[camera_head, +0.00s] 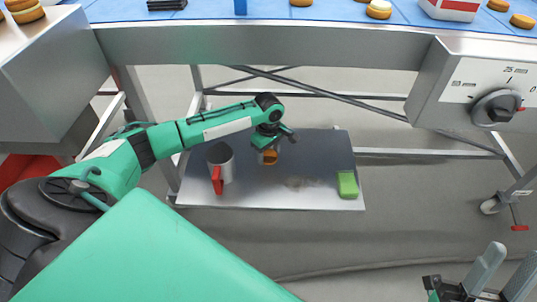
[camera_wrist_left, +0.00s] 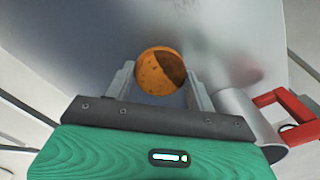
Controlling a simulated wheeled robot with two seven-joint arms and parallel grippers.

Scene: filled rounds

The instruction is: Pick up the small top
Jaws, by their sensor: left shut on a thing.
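The small top, a round orange-brown biscuit piece with a dark patch, shows in the left wrist view (camera_wrist_left: 155,72) between the two grey fingers. My left gripper (camera_wrist_left: 160,88) is shut on it. In the head view my left gripper (camera_head: 270,150) is over the grey shelf under the conveyor, with the small top (camera_head: 269,157) at its tips, partly hidden. I cannot tell whether the piece touches the shelf. My right gripper (camera_head: 502,276) is at the bottom right corner, fingers apart, with nothing visible between them.
The grey shelf (camera_head: 310,165) holds a metal mug with a red handle (camera_head: 217,178) left of the gripper and a green block (camera_head: 348,184) at right. The blue conveyor (camera_head: 210,12) above carries biscuits. A dial box (camera_head: 480,85) juts out at right.

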